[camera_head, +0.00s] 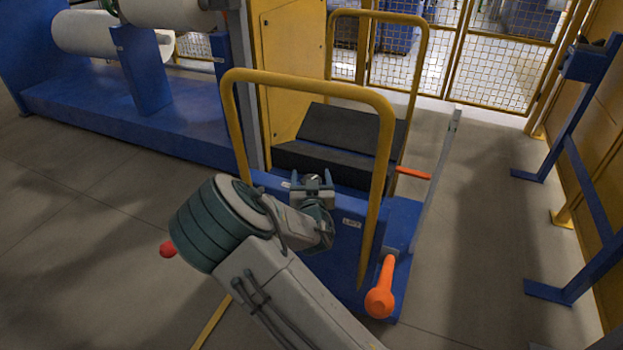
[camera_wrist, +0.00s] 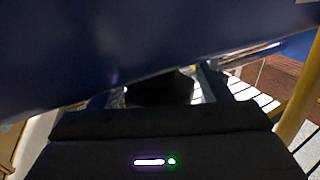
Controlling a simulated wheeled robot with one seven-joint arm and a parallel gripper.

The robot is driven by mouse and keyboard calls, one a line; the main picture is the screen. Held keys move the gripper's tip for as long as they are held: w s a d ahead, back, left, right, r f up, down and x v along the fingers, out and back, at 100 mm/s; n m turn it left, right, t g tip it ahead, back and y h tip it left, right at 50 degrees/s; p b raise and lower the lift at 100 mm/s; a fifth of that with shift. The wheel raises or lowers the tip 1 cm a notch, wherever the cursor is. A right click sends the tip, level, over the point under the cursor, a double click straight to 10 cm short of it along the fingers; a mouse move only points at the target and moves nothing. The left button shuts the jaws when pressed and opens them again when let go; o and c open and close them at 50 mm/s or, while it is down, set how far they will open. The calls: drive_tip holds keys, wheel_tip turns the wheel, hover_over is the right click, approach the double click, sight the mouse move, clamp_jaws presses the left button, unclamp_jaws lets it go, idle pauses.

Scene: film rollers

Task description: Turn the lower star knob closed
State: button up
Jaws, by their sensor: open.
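I cannot make out a star knob for certain in either view. A small red part (camera_head: 168,249) shows at the left, mostly hidden behind my arm, and its shape is unclear. My gripper (camera_head: 312,181) is in the head view, in front of the blue panel of the stepped platform, between the near yellow rail's posts. Its two fingers are apart with nothing seen between them. In the wrist view a dark blue surface (camera_wrist: 130,45) fills the top, close to the camera. My gripper (camera_wrist: 165,90) there is dark and partly hidden by that surface.
Yellow rails (camera_head: 312,83) arch over the black steps (camera_head: 350,135). An orange round-ended handle (camera_head: 381,292) and an orange lever (camera_head: 413,173) stick out at the right. A blue frame (camera_head: 590,180) stands far right. White rollers (camera_head: 88,32) are at back left. Open floor lies left.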

drive_tip(key=c, duration=1)
drive_tip(key=shift+m+h, duration=0.4)
drive_tip(key=shift+h, duration=0.2)
drive_tip(key=m+h, duration=0.1)
drive_tip(key=h, duration=0.1)
drive_tip(key=m+h, duration=0.1)
drive_tip(key=shift+d+h, duration=0.2)
drive_tip(key=shift+h, duration=0.2)
drive_tip(key=m+g+h, duration=0.1)
drive_tip(key=h, duration=0.1)
drive_tip(key=m+g+h+p, duration=0.1)
drive_tip(key=m+h, duration=0.1)
drive_tip(key=m+g+h, duration=0.1)
drive_tip(key=h, duration=0.1)
drive_tip(key=shift+s+d+m+p, duration=0.1)
drive_tip(key=shift+d+m+p, duration=0.25)
drive_tip(key=shift+m, duration=0.05)
drive_tip(key=m+g+h, duration=0.1)
drive_tip(key=h, duration=0.1)
drive_tip(key=m+g+h, duration=0.2)
drive_tip(key=shift+s+d+p, duration=0.2)
drive_tip(key=shift+p, duration=0.15)
drive_tip(key=shift+s+d+m+g+h, duration=0.1)
drive_tip(key=shift+s+m+g+h, duration=0.1)
drive_tip(key=shift+m+g+h, duration=1.6)
drive_tip(key=shift+g+y, duration=0.3)
drive_tip(key=shift+g, duration=0.2)
